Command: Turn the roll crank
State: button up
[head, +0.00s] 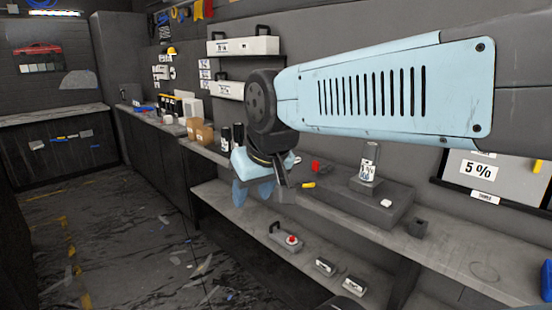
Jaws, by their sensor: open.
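My gripper (257,190) hangs at the end of my light-blue arm, in the middle of the head view, with its blue fingers pointing down in front of the bench edge. It is open, and I see nothing held between its fingers. I cannot clearly make out a roll crank; my arm and wrist hide part of the wall and bench. White boxes with black handles and printed labels, an upper one (243,46) and a lower one (230,90), are on the wall behind my wrist. A small yellow piece (309,185) and a red piece (316,166) lie just right of my gripper.
A grey block (385,205) on the bench carries a labelled bottle (370,165). A "5 %" panel (479,171) is at the right. The shelf below holds a device with a red button (291,240) and small labelled boxes (326,267). Scraps litter the open floor (120,220) at left.

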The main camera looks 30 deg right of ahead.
aim_at(323, 170)
jog(key=z, duration=0.2)
jog(key=i, duration=0.9)
jog(key=z, duration=0.55)
jog(key=k, duration=0.8)
jog(key=z, duration=0.2)
jog(key=i, duration=0.8)
jog(key=u, duration=0.1)
